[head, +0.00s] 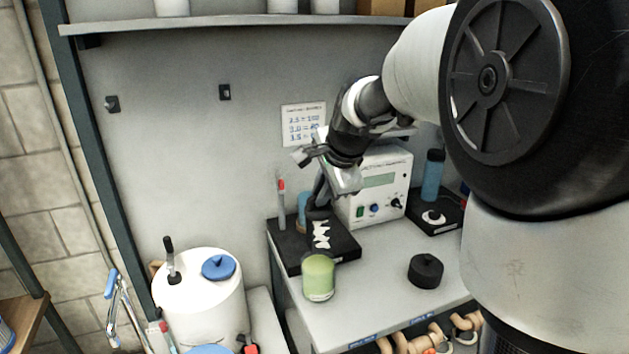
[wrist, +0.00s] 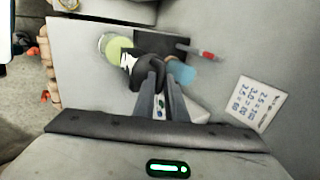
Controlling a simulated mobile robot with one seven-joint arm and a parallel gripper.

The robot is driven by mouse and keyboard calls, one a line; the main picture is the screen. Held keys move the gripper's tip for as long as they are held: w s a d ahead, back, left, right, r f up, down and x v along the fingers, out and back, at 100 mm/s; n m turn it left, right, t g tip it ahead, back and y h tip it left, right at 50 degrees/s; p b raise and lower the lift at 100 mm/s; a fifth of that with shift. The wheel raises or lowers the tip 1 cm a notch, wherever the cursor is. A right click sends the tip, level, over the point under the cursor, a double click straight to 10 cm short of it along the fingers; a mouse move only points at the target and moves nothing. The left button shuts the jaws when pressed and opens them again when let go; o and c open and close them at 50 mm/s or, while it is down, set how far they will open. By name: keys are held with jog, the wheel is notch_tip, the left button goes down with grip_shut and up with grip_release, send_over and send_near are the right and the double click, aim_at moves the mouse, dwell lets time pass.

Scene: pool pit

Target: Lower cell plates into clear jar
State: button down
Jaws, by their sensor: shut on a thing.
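My gripper (head: 318,198) is shut on the dark head of the cell plates (head: 321,235), which hang below it with white parts showing. The wrist view shows the fingers (wrist: 157,78) meeting at the plates (wrist: 128,66). The clear jar (head: 319,279), holding something pale green, stands upright on the bench. In the head view the plates' lower end shows just above and behind the jar's rim. In the wrist view the jar (wrist: 111,47) is just beyond the plates, its near edge partly overlapped by them. I cannot tell whether they touch the rim.
A black tray (head: 287,256) lies behind the jar, with a blue cylinder (head: 302,212) and a red-topped stick (head: 281,206) there. A white instrument box (head: 376,186) stands to the right. A black round lid (head: 426,271) sits on the bench. Bare bench lies between jar and lid.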

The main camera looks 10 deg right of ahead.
aim_at(322, 244)
jog(key=shift+f+b, duration=4.55)
jog(key=shift+f, duration=0.55)
jog(key=shift+w+f+b, duration=0.1)
jog(key=shift+f+b, duration=1.15)
jog(key=shift+f, duration=0.95)
jog(key=c, duration=1.7)
grip_release()
jog(key=p+v, duration=0.3)
jog(key=v, duration=1.4)
jog(key=shift+r, duration=0.15)
